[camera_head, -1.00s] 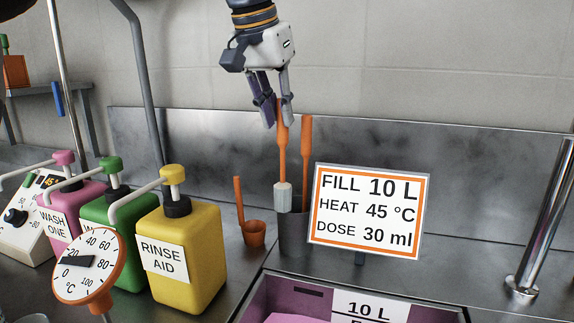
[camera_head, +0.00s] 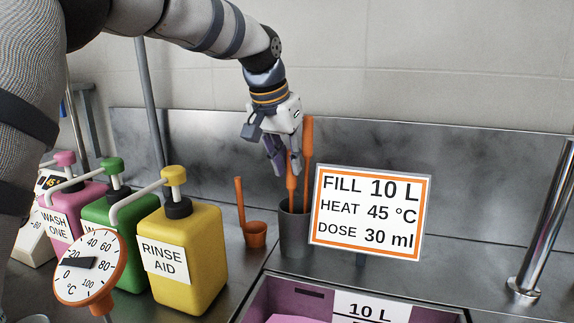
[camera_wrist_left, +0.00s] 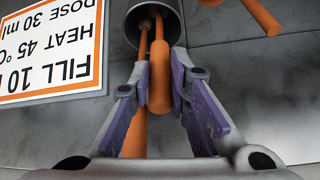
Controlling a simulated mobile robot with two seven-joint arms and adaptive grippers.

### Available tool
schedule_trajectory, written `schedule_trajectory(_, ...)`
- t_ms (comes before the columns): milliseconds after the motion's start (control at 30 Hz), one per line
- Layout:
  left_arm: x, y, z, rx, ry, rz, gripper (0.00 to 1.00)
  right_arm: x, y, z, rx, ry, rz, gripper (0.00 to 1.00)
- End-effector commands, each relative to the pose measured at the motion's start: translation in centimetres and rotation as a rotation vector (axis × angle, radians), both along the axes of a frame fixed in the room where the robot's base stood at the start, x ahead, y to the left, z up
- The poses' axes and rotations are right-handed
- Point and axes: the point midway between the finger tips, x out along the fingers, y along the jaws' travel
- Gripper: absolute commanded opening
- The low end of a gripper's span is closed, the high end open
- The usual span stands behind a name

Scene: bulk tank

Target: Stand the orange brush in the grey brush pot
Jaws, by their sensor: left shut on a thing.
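The grey brush pot (camera_head: 293,232) stands on the steel counter, left of the sign. My left gripper (camera_head: 283,170) is just above it, shut on the handle of the orange brush (camera_head: 291,188). The brush is near upright and its lower end is inside the pot, so its pale bristle head is hidden. In the left wrist view the brush handle (camera_wrist_left: 159,78) lies between the fingers and runs into the pot mouth (camera_wrist_left: 180,30). A second, taller orange handle (camera_head: 307,140) stands in the same pot, just right of the held one. My right gripper is not in view.
The sign (camera_head: 370,212) stands close on the pot's right. A small orange ladle cup (camera_head: 255,234) is on its left, with yellow (camera_head: 190,255), green (camera_head: 112,218) and pink pump bottles further left. The purple-lined tank (camera_head: 285,300) is in front; the wall is behind.

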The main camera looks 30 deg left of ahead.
Motion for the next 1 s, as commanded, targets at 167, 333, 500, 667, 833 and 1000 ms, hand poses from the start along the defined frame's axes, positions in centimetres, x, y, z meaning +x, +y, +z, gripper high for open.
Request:
schedule_trajectory(167, 0.4, 0.1, -1.1, 0.000, -0.004, 0.001, 0.00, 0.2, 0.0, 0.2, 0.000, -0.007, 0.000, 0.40)
schedule_trajectory(333, 0.4, 0.1, -1.2, 0.000, -0.003, 0.000, 0.00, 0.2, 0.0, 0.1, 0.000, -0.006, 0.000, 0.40)
schedule_trajectory(500, 0.4, 0.1, -1.4, 0.000, -0.003, 0.000, 0.35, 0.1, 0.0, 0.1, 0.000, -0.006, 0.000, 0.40)
schedule_trajectory(667, 0.4, 0.1, -1.4, 0.000, -0.002, 0.000, 0.37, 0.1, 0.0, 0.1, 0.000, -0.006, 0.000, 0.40)
schedule_trajectory(833, 0.4, 0.1, -1.1, 0.000, -0.003, 0.000, 0.37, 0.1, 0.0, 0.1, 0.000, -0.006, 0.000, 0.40)
schedule_trajectory(1000, -0.9, 0.1, 2.0, 0.001, -0.006, 0.000, 0.37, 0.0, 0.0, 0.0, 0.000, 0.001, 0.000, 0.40)
